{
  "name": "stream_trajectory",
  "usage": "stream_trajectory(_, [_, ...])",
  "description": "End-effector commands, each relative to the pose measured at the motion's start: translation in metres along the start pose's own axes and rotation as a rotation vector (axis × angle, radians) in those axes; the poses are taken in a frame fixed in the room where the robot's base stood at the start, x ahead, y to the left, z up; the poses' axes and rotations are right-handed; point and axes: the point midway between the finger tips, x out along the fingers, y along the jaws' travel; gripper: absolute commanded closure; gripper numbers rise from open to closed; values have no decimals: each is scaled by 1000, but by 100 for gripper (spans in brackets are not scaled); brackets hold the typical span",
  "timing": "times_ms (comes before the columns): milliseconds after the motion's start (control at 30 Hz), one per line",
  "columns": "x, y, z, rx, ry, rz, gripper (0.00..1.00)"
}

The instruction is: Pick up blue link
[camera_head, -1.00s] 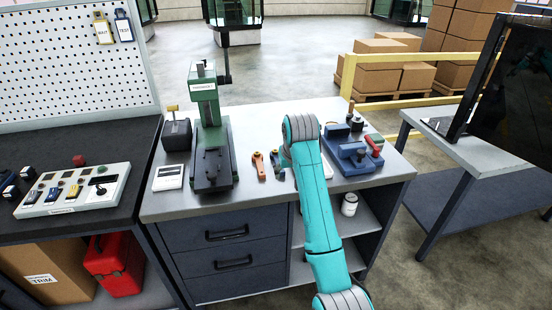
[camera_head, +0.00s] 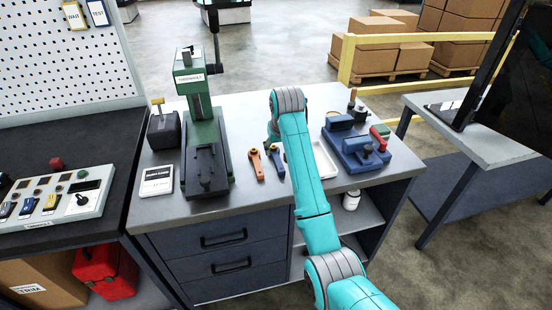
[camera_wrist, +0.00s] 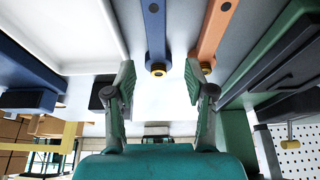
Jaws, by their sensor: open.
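The blue link (camera_head: 275,162) lies on the grey workbench, just left of my arm in the head view. In the wrist view the blue link (camera_wrist: 155,35) runs down from the top edge, and its brass-coloured end shows between my fingertips in the picture. My gripper (camera_wrist: 160,85) is open and empty; I cannot tell how far it is above the link. In the head view my arm hides most of the gripper. An orange link (camera_head: 256,165) lies left of the blue one; it also shows in the wrist view (camera_wrist: 213,32), close to the right finger.
A white tray (camera_head: 325,172) lies right of the links, partly behind my arm. A blue fixture (camera_head: 358,155) stands right of it. A green press (camera_head: 205,140) stands left of the links, with a white-faced device (camera_head: 157,181) beside it. The bench's front strip is clear.

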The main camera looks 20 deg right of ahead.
Motion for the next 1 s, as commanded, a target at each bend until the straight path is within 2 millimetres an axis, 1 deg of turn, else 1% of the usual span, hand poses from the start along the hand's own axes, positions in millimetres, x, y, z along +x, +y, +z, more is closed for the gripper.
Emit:
stream_trajectory(167, [10,1,1,0,-2,0,46])
stream_trajectory(500, [52,4,2,0,-1,0,46])
stream_trajectory(633, [58,4,2,0,0,0,46])
stream_trajectory(833, [58,4,2,0,0,0,46])
stream_trajectory(867, [58,4,2,0,0,0,53])
stream_trajectory(900, [58,4,2,0,0,0,63])
stream_trajectory(967, [58,4,2,0,0,0,78])
stream_trajectory(1000, [58,4,2,0,0,0,88])
